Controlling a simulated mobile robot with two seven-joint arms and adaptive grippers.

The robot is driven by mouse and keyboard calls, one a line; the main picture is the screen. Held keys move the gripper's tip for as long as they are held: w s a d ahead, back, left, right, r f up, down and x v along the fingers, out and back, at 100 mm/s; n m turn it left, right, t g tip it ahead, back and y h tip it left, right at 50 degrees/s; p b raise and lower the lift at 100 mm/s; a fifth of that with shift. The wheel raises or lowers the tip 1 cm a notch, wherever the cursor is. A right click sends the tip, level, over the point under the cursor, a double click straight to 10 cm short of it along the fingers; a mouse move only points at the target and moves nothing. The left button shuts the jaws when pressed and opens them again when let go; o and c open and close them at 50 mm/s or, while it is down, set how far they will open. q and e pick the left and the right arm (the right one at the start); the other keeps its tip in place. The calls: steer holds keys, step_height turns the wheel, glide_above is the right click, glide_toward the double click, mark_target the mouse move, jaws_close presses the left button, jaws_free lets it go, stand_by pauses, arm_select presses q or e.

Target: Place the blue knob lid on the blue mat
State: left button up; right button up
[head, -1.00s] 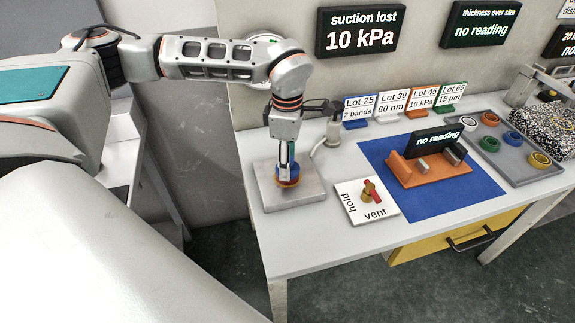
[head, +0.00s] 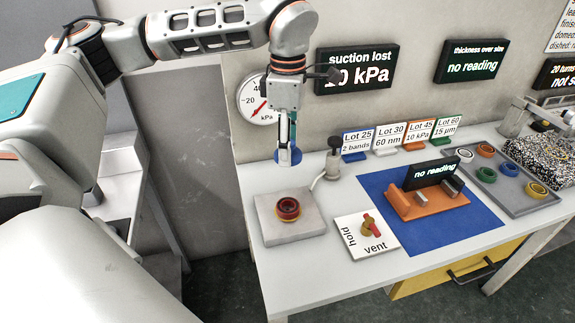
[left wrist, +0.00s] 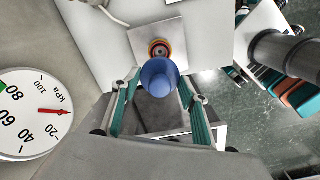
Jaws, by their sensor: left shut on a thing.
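My left gripper (head: 289,150) is shut on the blue knob lid (head: 288,156) and holds it in the air above the grey plate. The lid also shows in the left wrist view (left wrist: 159,78), between the fingers (left wrist: 160,100). My right gripper is not in view.
A hold/vent valve plate (head: 352,237) with a red handle lies between the grey plate and the mat. A small knobbed post with a hose (head: 332,165) stands behind. Lot signs (head: 403,140) line the back. A grey tray (head: 525,203) of coloured rings is at the right. The mat's front part is bare.

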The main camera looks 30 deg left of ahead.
arm_select(q)
steer(key=shift+r, duration=2.1)
steer(key=shift+f, duration=0.1)
